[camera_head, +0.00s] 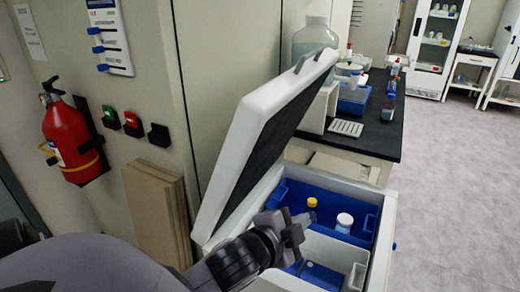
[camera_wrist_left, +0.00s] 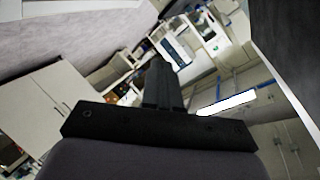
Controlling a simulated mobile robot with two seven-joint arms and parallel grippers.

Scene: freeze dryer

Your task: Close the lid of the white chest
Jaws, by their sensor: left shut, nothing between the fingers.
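The white chest (camera_head: 386,222) stands at the lower middle of the head view. Its lid (camera_head: 237,135) is open, hinged on the left and tilted steeply upward, with its dark inner face turned right toward the opening. My left gripper (camera_head: 299,224) is shut and empty over the chest's opening, to the right of the lid's lower part and apart from it. In the left wrist view the shut fingers (camera_wrist_left: 163,82) point away from the camera. A dark panel at the upper right there looks like the lid's inner face (camera_wrist_left: 292,35). My right gripper is not in view.
Inside the chest are a blue bin (camera_head: 370,217), a yellow-capped bottle (camera_head: 312,203) and a white-capped bottle (camera_head: 344,221). A black-topped bench (camera_head: 375,135) with labware stands behind. A fire extinguisher (camera_head: 72,140) hangs on the left wall. The floor at right is clear.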

